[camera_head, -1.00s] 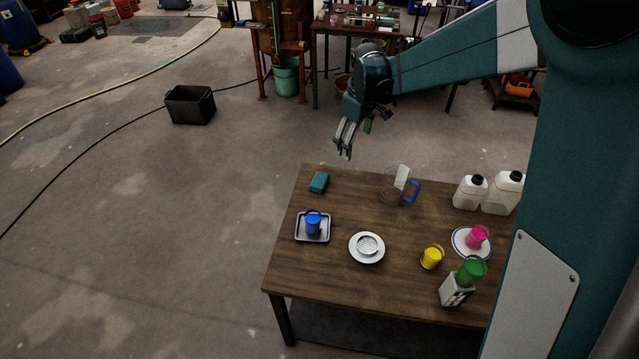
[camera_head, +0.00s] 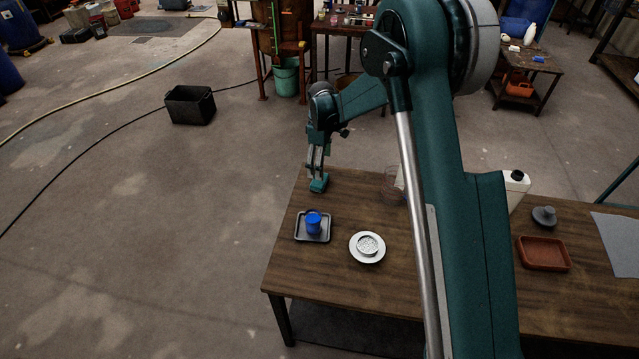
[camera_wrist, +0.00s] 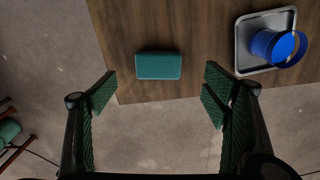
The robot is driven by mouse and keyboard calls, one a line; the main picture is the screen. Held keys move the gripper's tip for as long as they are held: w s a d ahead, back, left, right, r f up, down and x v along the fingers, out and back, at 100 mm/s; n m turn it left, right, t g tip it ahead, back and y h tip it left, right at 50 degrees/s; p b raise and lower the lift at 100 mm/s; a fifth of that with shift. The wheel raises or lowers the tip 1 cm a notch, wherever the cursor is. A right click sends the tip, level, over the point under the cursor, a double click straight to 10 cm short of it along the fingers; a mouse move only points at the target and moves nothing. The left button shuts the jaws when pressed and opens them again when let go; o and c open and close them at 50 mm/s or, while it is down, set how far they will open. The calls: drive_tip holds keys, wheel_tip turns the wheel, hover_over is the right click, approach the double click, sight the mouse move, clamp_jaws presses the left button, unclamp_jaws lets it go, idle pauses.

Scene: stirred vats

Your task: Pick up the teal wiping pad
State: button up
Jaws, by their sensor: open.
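The teal wiping pad (camera_wrist: 158,66) lies flat on the wooden table near its edge in the wrist view. In the head view the pad (camera_head: 318,186) shows just below my fingers, near the table's far left corner. My gripper (camera_wrist: 160,95) is open and empty. Its fingers stand wide apart, one to each side of the pad's line, with the pad ahead of the fingertips in the wrist view. In the head view my gripper (camera_head: 317,174) points down over the pad. Whether the fingertips touch the pad cannot be told there.
A grey tray (camera_head: 299,238) with a blue cup (camera_head: 313,225) stands close to the pad. A white plate (camera_head: 354,256) with a strainer-like piece is farther right. A clear jug (camera_head: 391,186) is partly hidden by my arm. A reddish tray (camera_head: 544,266) sits at the right.

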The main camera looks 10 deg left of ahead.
sight(319, 182)
drive_tip(key=shift+a+f, duration=0.3)
drive_tip(key=shift+f, duration=0.2)
drive_tip(key=shift+f, duration=1.3)
drive_tip(key=shift+f, duration=0.1)
drive_tip(key=shift+w+a+f, duration=0.1)
drive_tip(key=shift+w+f, duration=0.05)
drive_tip(key=shift+f, duration=1.1)
drive_tip(key=shift+w+f, duration=0.1)
drive_tip(key=shift+f, duration=1.15)
drive_tip(key=c, duration=0.9)
